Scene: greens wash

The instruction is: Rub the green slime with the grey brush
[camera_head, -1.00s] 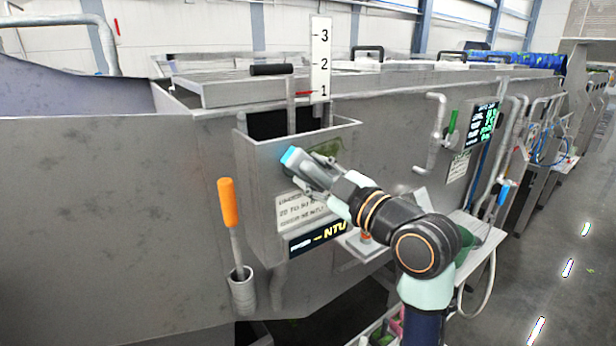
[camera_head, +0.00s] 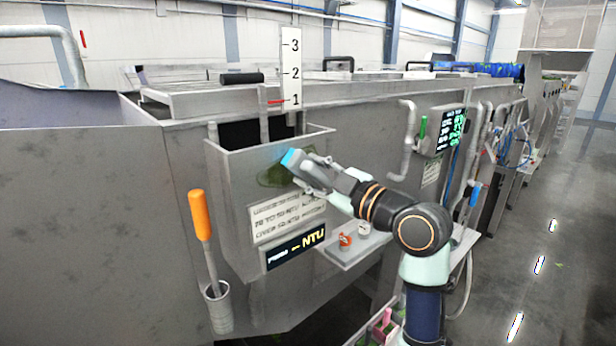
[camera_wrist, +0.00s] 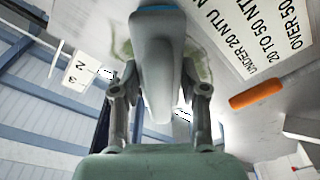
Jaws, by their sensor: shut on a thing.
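The green slime (camera_head: 272,176) is a dark green smear on the front wall of the steel box, above its printed label. In the wrist view, pale green smears (camera_wrist: 204,66) show on both sides of the brush. My gripper (camera_head: 322,172) is shut on the grey brush (camera_head: 310,168). The brush has a blue edge at its head, which lies over the upper right part of the slime. In the wrist view the grey brush (camera_wrist: 157,60) sits between the fingers (camera_wrist: 160,92) and hides the middle of the wall. I cannot tell whether its bristles touch the wall.
The steel box (camera_head: 222,190) has an open top and an NTU display (camera_head: 295,247) below the label. An orange-handled tool (camera_head: 201,215) stands in a holder (camera_head: 218,308) at left. A small shelf (camera_head: 350,250) with little jars sits below my arm.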

